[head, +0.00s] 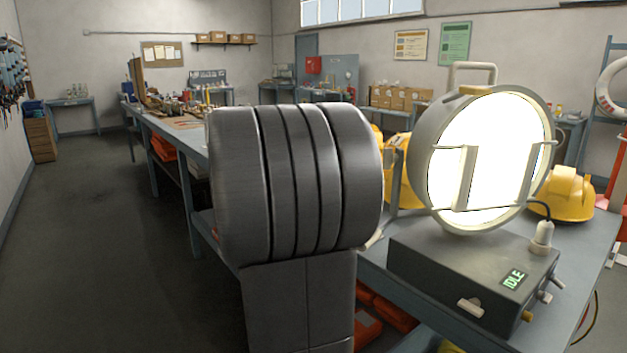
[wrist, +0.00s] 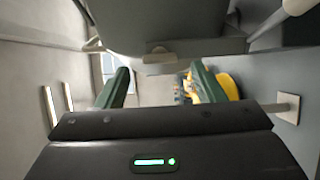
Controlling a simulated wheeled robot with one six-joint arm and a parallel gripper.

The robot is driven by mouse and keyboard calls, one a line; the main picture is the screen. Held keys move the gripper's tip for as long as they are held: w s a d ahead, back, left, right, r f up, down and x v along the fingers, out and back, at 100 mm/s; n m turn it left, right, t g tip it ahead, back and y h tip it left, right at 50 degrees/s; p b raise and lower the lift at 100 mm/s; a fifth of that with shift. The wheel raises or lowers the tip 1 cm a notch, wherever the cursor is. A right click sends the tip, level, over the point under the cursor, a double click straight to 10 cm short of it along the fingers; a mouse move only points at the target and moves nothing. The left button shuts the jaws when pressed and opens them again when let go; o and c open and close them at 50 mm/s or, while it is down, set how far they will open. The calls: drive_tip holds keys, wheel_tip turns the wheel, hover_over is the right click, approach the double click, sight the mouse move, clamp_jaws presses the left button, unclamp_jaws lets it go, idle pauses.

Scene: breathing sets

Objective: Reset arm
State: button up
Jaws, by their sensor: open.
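My gripper (wrist: 159,80) shows in the wrist view with its two green fingers spread apart and nothing between them. A grey box edge with a small pale switch or tab (wrist: 160,56) lies close above and beyond the fingers; I cannot tell whether they touch it. In the head view a dark control box (head: 470,270) with a green IDLE display (head: 514,279) stands on the bench, with a large round bright lamp (head: 490,150) above it. A big ribbed grey part of my arm fills the middle of the head view. My gripper is hidden there.
Yellow helmets (head: 566,194) stand on the bench beside the lamp, and a yellow shape (wrist: 229,84) shows in the wrist view. A long workbench (head: 172,128) with clutter runs back behind my arm. The floor (head: 95,230) at the left is clear.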

sight(389, 158)
drive_tip(key=d, duration=0.4)
drive_tip(key=shift+w, duration=0.35)
drive_tip(key=s+a, duration=0.3)
drive_tip(key=a, duration=1.1)
drive_tip(key=w+d+m+b, duration=0.3)
drive_tip(key=d+m+b, duration=0.4)
drive_tip(key=d+m, duration=0.7)
drive_tip(key=shift+m, duration=0.5)
idle(0.6)
